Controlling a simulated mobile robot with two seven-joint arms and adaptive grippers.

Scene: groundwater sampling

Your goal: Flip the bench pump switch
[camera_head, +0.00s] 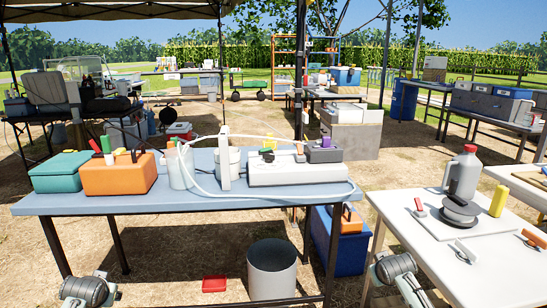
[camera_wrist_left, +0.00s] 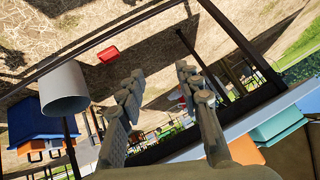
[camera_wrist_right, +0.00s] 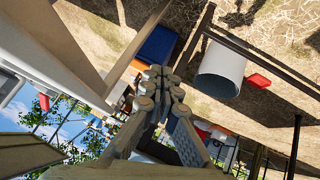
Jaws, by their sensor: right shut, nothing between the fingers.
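A long white box with a pale tube over it (camera_head: 297,170), which looks like the bench pump, sits on the right half of the blue-grey bench (camera_head: 180,204). A small orange part (camera_head: 300,149) shows at its top back edge; I cannot tell whether this is the switch. My left gripper (camera_wrist_left: 157,77) is open and empty in the left wrist view, with ground and the bench edge beyond it. My right gripper (camera_wrist_right: 164,84) is shut and empty in the right wrist view. Both are apart from the pump, and their fingers do not show clearly in the head view.
A white bucket (camera_head: 271,275) and red tray (camera_head: 214,284) are on the ground. A white table (camera_head: 420,262) with a grey bottle (camera_head: 464,168) stands right.

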